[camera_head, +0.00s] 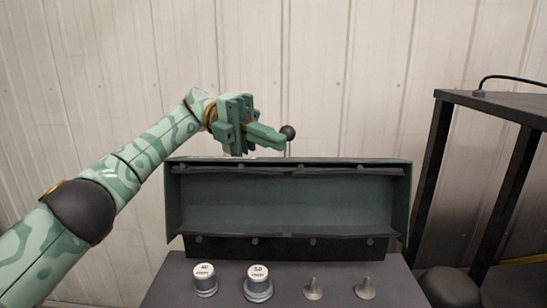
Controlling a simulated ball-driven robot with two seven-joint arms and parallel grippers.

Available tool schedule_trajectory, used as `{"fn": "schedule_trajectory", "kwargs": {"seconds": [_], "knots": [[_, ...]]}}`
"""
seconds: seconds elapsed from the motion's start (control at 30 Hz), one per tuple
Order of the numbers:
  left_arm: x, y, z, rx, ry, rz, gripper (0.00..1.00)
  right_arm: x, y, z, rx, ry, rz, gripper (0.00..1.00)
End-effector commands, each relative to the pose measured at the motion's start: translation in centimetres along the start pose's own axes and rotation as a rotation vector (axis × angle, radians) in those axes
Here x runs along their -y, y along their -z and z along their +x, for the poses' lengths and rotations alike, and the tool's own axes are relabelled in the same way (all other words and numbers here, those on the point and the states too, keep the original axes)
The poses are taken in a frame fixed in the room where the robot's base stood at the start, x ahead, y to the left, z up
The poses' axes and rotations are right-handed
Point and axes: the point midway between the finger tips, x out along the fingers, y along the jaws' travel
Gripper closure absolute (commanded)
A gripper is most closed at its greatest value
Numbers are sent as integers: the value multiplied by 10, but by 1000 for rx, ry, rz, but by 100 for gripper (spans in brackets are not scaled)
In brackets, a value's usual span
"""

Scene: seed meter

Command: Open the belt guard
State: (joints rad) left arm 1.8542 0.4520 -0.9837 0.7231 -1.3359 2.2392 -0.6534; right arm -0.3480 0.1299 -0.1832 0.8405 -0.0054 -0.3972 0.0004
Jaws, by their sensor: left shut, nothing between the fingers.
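The belt guard (290,204) is a long dark green box-like cover above the dark table. Its hollow side faces me, so it stands tilted up and open. A round black knob (288,132) on a thin stem rises above its top edge near the middle. My left gripper (284,141) is shut and empty above the guard's top edge, its fingertips just left of the knob. I cannot tell whether they touch the knob. What lies behind the guard is hidden. My right gripper is not in view.
On the dark table (285,301) in front of the guard stand two grey weights with white labelled tops (204,270) (258,273) and two small metal cones (313,290) (365,289). A dark metal frame (433,145) stands at the right. A corrugated wall (350,60) closes the back.

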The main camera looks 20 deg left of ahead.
Motion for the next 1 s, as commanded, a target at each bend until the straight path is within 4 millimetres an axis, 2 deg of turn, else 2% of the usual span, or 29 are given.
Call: {"fn": "schedule_trajectory", "kwargs": {"seconds": [0.5, 0.63, 0.77, 0.8, 1.0], "knots": [[1, -1, -1, 0, 13, -16, 100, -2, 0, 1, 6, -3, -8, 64], [8, -3, -2, 1, 12, -15, 100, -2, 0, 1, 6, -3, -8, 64], [28, -7, -4, 1, 12, -13, 100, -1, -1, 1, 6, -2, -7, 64], [39, -5, -5, 0, 11, -13, 100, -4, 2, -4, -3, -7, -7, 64], [96, 18, 9, -1, 9, -2, 100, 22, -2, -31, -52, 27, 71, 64]]}}
